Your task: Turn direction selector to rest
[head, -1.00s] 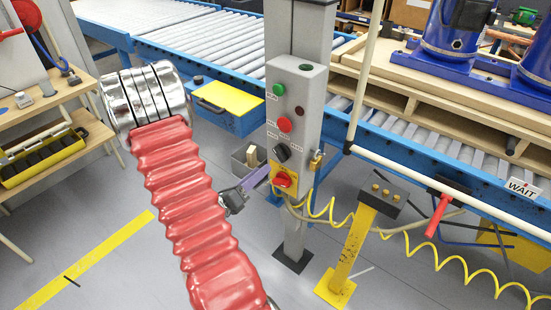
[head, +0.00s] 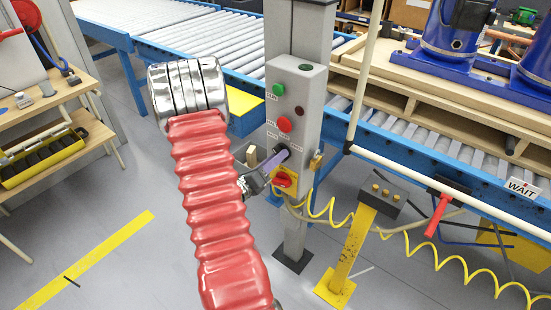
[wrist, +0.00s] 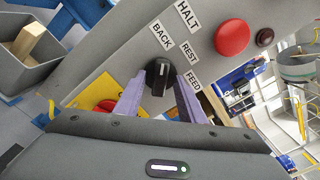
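The direction selector is a black knob with a white line (wrist: 158,78) on the grey control post. In the wrist view its line points up toward the BACK label, with REST to the upper right and FEED to the right. My gripper (wrist: 160,80) has two purple fingers, one on each side of the knob, with small gaps visible. In the head view my gripper (head: 280,158) reaches the post from the left. It hides most of the selector there.
The red button (head: 284,124) and green button (head: 280,90) are above the selector. A red switch on a yellow plate (head: 284,178) is just below. A grey bin with a wooden block (wrist: 28,45) is beside the post. A yellow coiled cable (head: 450,265) hangs at right.

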